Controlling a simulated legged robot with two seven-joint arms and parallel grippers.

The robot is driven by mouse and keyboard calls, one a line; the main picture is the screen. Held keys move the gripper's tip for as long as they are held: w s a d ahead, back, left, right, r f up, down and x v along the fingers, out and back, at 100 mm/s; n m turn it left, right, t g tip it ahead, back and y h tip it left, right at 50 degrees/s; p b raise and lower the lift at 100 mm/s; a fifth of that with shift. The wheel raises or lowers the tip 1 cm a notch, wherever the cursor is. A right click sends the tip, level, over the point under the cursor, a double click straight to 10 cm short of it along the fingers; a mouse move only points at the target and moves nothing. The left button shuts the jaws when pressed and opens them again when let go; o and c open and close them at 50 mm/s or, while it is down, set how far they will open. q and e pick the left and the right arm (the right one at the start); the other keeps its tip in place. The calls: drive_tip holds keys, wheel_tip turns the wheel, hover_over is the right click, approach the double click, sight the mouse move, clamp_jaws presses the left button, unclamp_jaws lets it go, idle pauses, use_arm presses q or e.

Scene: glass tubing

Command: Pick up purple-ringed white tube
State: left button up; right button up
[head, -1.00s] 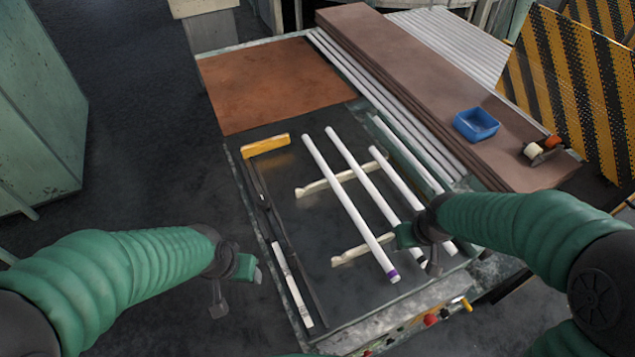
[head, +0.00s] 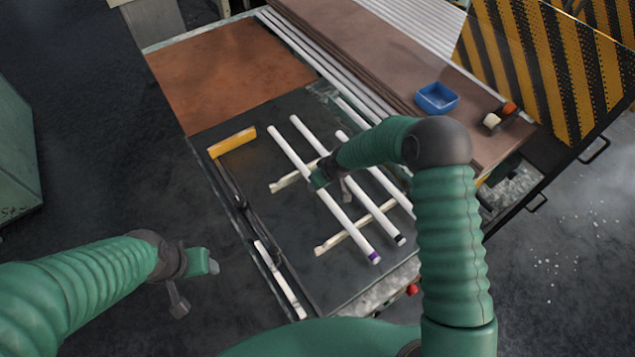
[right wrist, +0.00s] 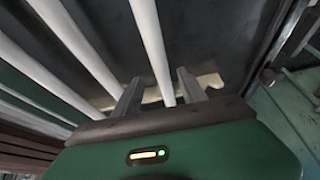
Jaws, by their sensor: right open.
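The purple-ringed white tube (head: 345,221) lies slantwise across two pale supports, its purple ring at the near end. My right gripper (head: 316,182) is over its middle part, pointing down. In the right wrist view, the right gripper (right wrist: 157,84) is open, with a finger on each side of one white tube (right wrist: 152,45). This appears to be the purple-ringed tube, as it is the outermost of the row; its ring is out of that view. My left gripper (head: 210,266) hangs empty left of the table; its finger gap cannot be made out.
A black-ringed tube (head: 399,239) and another white tube (head: 389,188) lie to the right, close beside. A yellow-headed tool (head: 232,142) lies at the left table edge. A blue tray (head: 437,98) stands on brown boards. The orange-brown panel (head: 230,82) is bare.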

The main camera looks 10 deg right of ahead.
drive_tip(key=shift+w+a+f+p, duration=0.2)
drive_tip(key=shift+a+f+p, duration=0.25)
drive_tip(key=shift+a+f, duration=0.35)
drive_tip(key=shift+f, duration=0.4)
drive_tip(key=shift+w+d+f, duration=0.1)
drive_tip(key=shift+d+f, duration=0.05)
drive_tip(key=shift+d, duration=0.15)
drive_tip(key=shift+w+d+f, duration=0.1)
drive_tip(key=shift+d, duration=0.15)
drive_tip(key=shift+c, duration=0.9)
drive_tip(key=shift+d, duration=0.3)
drive_tip(key=c, duration=0.5)
drive_tip(key=shift+a, duration=0.2)
clamp_jaws()
drive_tip(key=shift+a, duration=0.35)
use_arm(q)
drive_tip(key=shift+s+a+r, duration=0.3)
drive_tip(key=shift+a+r, duration=0.25)
drive_tip(key=shift+r, duration=0.25)
